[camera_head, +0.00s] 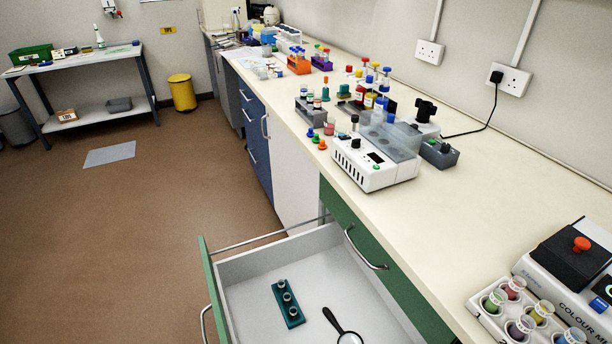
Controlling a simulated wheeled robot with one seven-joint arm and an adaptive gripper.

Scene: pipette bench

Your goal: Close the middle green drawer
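The green drawer (211,290) below the top green drawer front is pulled far out from the bench at the bottom of the head view. Its metal handle (204,325) is on its outer front, at the left. Inside lie a teal rack with several small round pieces (288,304) and a black magnifying glass (333,319). A green drawer front with a metal handle (366,253) sits directly above it and is shut. The lower part of the open drawer and anything beneath it are cut off by the frame. My gripper is not in view.
The bench top (430,207) carries a white device (375,165), vial racks and a colour machine (570,262). Blue drawers (256,145) and a white cabinet door (291,175) lie farther along. The brown floor (150,225) left of the open drawer is clear, apart from a grey mat (110,154).

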